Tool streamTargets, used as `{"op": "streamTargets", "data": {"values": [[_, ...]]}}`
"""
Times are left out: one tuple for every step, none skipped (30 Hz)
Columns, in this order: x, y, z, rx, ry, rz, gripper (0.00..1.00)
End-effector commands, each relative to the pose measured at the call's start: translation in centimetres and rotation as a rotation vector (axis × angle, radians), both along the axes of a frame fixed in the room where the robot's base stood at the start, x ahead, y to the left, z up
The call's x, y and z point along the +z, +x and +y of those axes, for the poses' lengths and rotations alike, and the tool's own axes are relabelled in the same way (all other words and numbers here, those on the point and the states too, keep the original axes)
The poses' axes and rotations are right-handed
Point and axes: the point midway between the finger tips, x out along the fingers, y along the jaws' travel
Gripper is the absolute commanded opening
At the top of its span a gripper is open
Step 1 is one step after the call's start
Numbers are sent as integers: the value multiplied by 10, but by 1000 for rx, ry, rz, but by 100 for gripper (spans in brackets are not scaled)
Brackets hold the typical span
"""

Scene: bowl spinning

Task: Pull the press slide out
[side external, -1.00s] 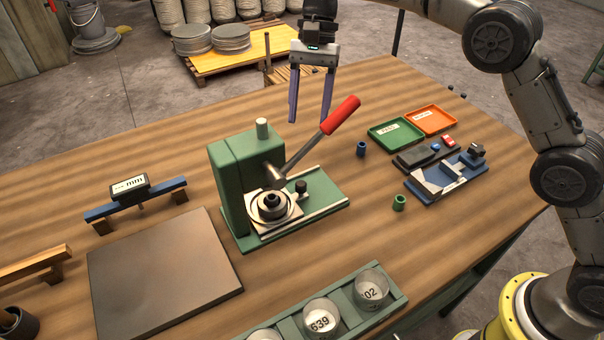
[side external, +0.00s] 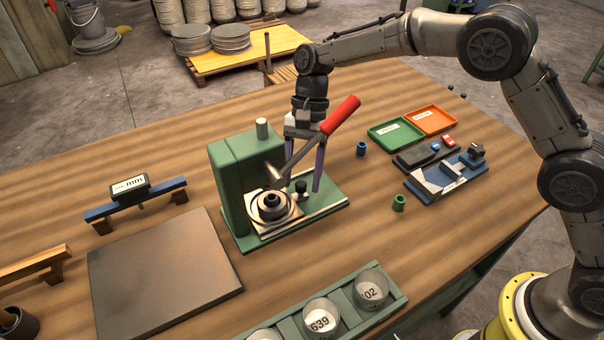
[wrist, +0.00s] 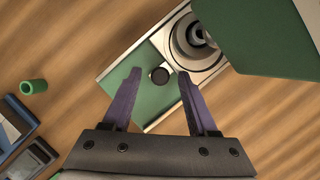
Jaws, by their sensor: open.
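The green press (side external: 232,180) stands on its green base plate (side external: 325,197) in the middle of the table. Its slide (side external: 262,222) is a pale plate with a round metal die, under the press head, with a black knob (side external: 301,187) on its right. The press lever (side external: 338,115) has a red grip and slants up to the right. My gripper (side external: 303,185) points down behind the lever, partly hidden by it. In the wrist view my open purple fingers (wrist: 159,73) have their tips on either side of the black knob (wrist: 160,76). I cannot tell whether they touch it.
Green (side external: 396,132) and orange (side external: 436,120) trays and a blue fixture (side external: 440,180) are at the right. Blue (side external: 361,149) and green (side external: 399,202) rings stand between. A rack of cups (side external: 395,291) is in front, a grey plate (side external: 165,275) at the left.

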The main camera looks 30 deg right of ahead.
Motion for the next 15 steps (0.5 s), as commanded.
{"op": "streamTargets", "data": {"values": [[0,0,0,0,0,0,59],[0,0,0,0,0,0,59],[0,0,0,0,0,0,59],[0,0,0,0,0,0,59],[0,0,0,0,0,0,59],[0,0,0,0,0,0,59],[0,0,0,0,0,0,54],[0,0,0,0,0,0,48],[0,0,0,0,0,0,41],[0,0,0,0,0,0,36],[0,0,0,0,0,0,30],[0,0,0,0,0,0,23],[0,0,0,0,0,0,18],[0,0,0,0,0,0,12],[0,0,0,0,0,0,5]]}}
